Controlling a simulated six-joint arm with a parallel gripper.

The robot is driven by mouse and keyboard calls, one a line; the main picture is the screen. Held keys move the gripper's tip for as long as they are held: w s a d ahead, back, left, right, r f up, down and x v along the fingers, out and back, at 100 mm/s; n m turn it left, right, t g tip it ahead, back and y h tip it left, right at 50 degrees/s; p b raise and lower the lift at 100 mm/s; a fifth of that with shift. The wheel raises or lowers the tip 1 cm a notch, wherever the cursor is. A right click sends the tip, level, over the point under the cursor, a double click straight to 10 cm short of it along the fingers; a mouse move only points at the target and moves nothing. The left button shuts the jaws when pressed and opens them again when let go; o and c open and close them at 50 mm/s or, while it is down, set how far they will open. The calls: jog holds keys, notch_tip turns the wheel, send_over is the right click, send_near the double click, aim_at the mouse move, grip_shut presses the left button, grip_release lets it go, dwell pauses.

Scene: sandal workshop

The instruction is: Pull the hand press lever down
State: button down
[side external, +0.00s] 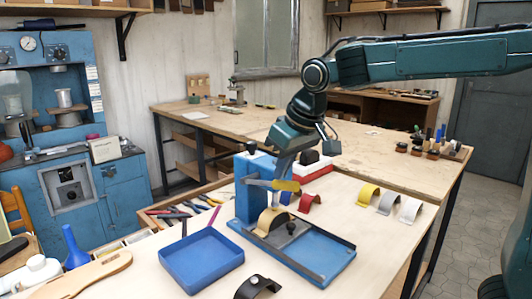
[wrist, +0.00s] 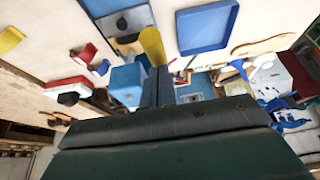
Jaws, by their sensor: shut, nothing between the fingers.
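The blue hand press (side external: 250,205) stands on the front table, with its upright column at the back and a flat base reaching forward. Its lever is a metal bar with a yellow grip (side external: 287,185), about level and sticking out to the right. The yellow grip also shows in the wrist view (wrist: 152,45), just beyond my fingertips. My gripper (side external: 281,172) is shut and empty, pointing down with its tips right at or just above the grip. I cannot tell whether they touch. A tan curved strap (side external: 271,219) sits under the press.
A blue tray (side external: 201,262) lies left of the press. A red and white box (side external: 316,170) stands behind it. Red (side external: 310,201), yellow (side external: 368,193), grey (side external: 388,202) and white (side external: 411,210) straps stand to the right. A black strap (side external: 257,287) lies in front.

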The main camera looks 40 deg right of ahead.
notch_tip(320, 180, up, 9)
jog(key=w, duration=0.2)
jog(key=shift+w, duration=0.15)
dwell(0.5)
jog(key=shift+f, duration=0.1)
jog(key=s+d+f, duration=0.1)
jog(key=s+f, duration=0.3)
jog(key=s, duration=0.4)
jog(key=s+d+f, duration=0.2)
jog(key=s+f, duration=0.3)
jog(key=s, duration=0.4)
jog(key=s+d+f+t, duration=0.1)
jog(key=s+f, duration=0.3)
jog(key=s, duration=0.5)
jog(key=shift+s+d+f, duration=0.15)
jog(key=shift+d+f, duration=0.05)
jog(key=shift+d, duration=0.4)
